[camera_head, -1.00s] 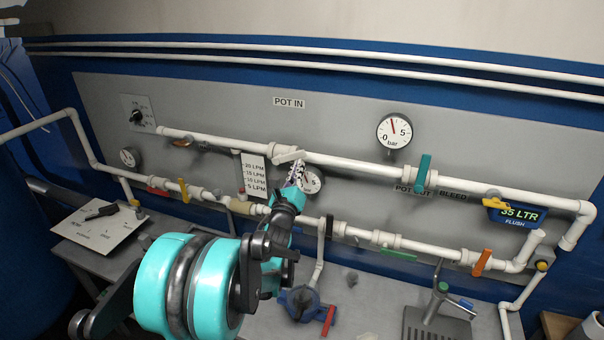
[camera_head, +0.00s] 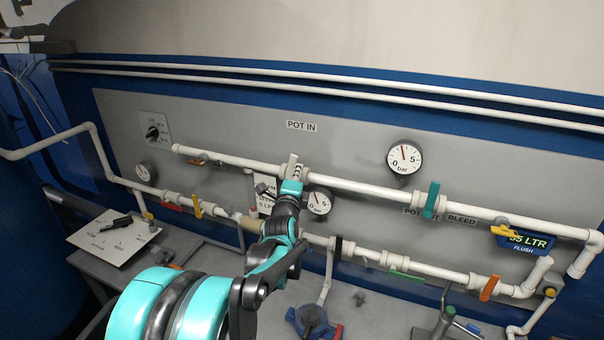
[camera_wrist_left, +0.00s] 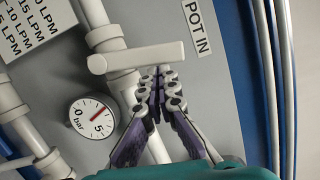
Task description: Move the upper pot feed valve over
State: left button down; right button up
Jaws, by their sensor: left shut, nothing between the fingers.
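The upper pot feed valve has a white bar handle (camera_head: 294,164) on the upper white pipe, below the POT IN label (camera_head: 301,126). The handle stands roughly crosswise to the pipe. In the wrist view the handle (camera_wrist_left: 135,57) lies across the pipe, its free end reaching toward the label. My left gripper (camera_head: 293,179) is at the handle; its fingers are largely hidden by its own body in the head view. In the wrist view my left gripper (camera_wrist_left: 161,73) has its tips together and empty, just beside the handle; whether they touch it I cannot tell. My right gripper is not in view.
A round gauge (camera_head: 319,202) sits just right of my left gripper. The flow label (camera_head: 264,187) is partly hidden behind the arm. Along the upper pipe to the right is a teal handle (camera_head: 432,199). The lower pipe (camera_head: 365,254) carries several coloured handles.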

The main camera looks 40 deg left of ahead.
pick_arm(q)
jog(key=shift+s+a+r+n+g, duration=0.15)
jog(key=shift+a+n, duration=0.15)
jog(key=shift+n, duration=0.2)
jog(key=shift+a+r+n+g, duration=0.15)
jog(key=shift+a+n, duration=0.1)
jog(key=shift+n, duration=0.25)
jog(key=shift+a, duration=0.1)
